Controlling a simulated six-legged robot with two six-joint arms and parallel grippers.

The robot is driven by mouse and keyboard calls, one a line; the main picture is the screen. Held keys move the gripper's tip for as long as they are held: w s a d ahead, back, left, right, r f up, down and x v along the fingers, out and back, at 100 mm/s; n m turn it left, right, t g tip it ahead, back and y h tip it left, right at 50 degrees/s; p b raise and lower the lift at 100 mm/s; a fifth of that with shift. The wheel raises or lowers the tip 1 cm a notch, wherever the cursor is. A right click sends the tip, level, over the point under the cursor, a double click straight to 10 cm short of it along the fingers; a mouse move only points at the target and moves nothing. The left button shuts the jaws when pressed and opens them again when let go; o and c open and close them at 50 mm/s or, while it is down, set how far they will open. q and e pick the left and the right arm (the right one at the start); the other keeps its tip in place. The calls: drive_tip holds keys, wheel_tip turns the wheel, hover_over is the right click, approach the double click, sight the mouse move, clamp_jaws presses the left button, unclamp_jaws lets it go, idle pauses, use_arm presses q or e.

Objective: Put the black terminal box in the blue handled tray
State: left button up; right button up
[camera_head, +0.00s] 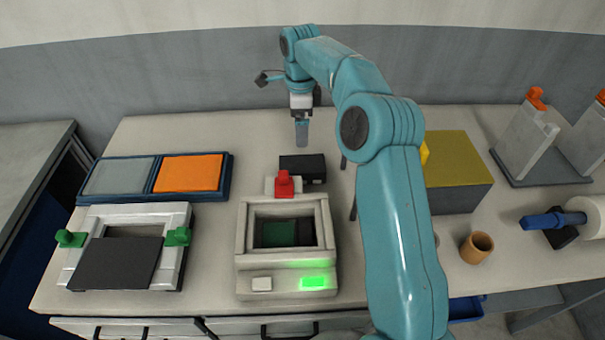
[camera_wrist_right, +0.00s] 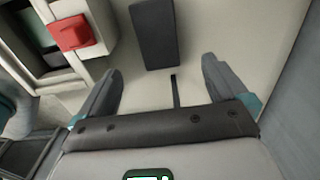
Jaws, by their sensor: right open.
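A black box (camera_head: 303,167), which looks like the terminal box, lies on the table just behind the white device with the red knob. It also shows as a dark block (camera_wrist_right: 153,33) in the wrist view, ahead of the fingertips and apart from them. My right gripper (camera_head: 302,133) points down above the table, behind the box. In the wrist view its two fingers (camera_wrist_right: 161,68) are spread, with nothing between them. Part of a blue tray (camera_head: 466,308) shows below the table's front edge, mostly hidden by my arm and the table. My left gripper is not in view.
The white device (camera_head: 286,278) has a lit green button and a red knob (camera_head: 284,183). A blue-framed panel (camera_head: 228,176) and a white frame with green clamps (camera_head: 75,262) stand left. A yellow-topped box (camera_head: 455,195) and brown cup (camera_head: 477,247) stand right. The back left table is clear.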

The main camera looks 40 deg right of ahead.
approach(302, 163)
drive_tip(key=f, duration=0.5)
drive_tip(key=shift+w+f, duration=0.2)
drive_tip(key=shift+w, duration=0.05)
drive_tip(key=shift+s+f+p, duration=0.1)
drive_tip(key=shift+f+p, duration=0.15)
drive_tip(key=shift+p, duration=0.05)
wheel_tip(302, 163, down, 5)
drive_tip(key=shift+s+r+p, duration=0.1)
drive_tip(key=shift+s+p, duration=0.05)
drive_tip(key=shift+p, duration=0.5)
drive_tip(key=shift+s+a+r, duration=0.1)
drive_tip(key=c, duration=1.5)
drive_tip(key=shift+r, duration=0.65)
wheel_tip(302, 163, up, 19)
drive_tip(key=shift+f, duration=0.15)
